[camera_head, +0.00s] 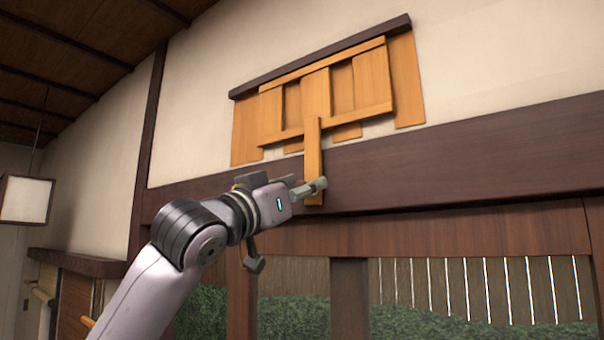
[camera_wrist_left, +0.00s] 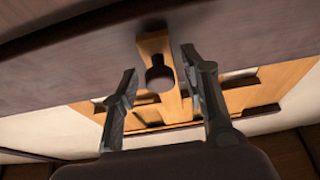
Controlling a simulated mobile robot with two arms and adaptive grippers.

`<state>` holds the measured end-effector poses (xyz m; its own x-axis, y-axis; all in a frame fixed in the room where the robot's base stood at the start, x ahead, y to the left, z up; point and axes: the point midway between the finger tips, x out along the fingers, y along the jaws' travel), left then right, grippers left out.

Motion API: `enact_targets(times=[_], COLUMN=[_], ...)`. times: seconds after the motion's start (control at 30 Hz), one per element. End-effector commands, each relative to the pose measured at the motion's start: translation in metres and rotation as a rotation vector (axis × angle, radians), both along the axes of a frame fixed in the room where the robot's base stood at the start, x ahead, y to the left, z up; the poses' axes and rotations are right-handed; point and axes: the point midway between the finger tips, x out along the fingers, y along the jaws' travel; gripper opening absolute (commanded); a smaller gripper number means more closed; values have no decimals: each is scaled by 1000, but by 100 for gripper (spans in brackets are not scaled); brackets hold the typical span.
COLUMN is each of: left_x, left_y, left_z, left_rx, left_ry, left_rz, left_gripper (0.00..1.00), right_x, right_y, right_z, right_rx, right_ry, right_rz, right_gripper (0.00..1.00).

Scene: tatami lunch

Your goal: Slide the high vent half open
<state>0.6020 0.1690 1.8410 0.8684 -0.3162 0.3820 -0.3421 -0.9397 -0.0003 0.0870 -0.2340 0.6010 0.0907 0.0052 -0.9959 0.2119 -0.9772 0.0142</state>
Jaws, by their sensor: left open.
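The high vent (camera_head: 316,92) is a slatted wooden panel set high on the wall under a dark rail. Dark gaps do not clearly show between its slats, so I cannot tell how far it is open. A wooden pull tab (camera_head: 313,148) hangs from its middle over the dark beam. My left gripper (camera_head: 318,188) is at the lower end of the tab. My right gripper is not in view.
A dark wooden beam (camera_head: 450,165) runs across the wall below the vent. A square lantern (camera_head: 25,199) hangs at the far left. Below the beam, a window shows a hedge (camera_head: 300,310) and a slatted fence (camera_head: 480,285).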

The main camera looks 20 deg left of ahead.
Motion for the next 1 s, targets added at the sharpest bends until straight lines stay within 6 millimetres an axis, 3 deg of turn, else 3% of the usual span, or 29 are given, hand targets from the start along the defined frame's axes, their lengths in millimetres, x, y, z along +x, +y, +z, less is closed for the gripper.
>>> enact_targets(times=[0.37,1.0], left_x=[4,4], left_y=[-1,-1], left_z=[1,2], left_rx=[0,0], left_ry=[0,0], left_rz=[1,1], left_gripper=[40,0], right_x=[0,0], right_y=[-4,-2], right_z=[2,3], right_rx=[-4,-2], right_ry=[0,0], right_rz=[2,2], right_gripper=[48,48])
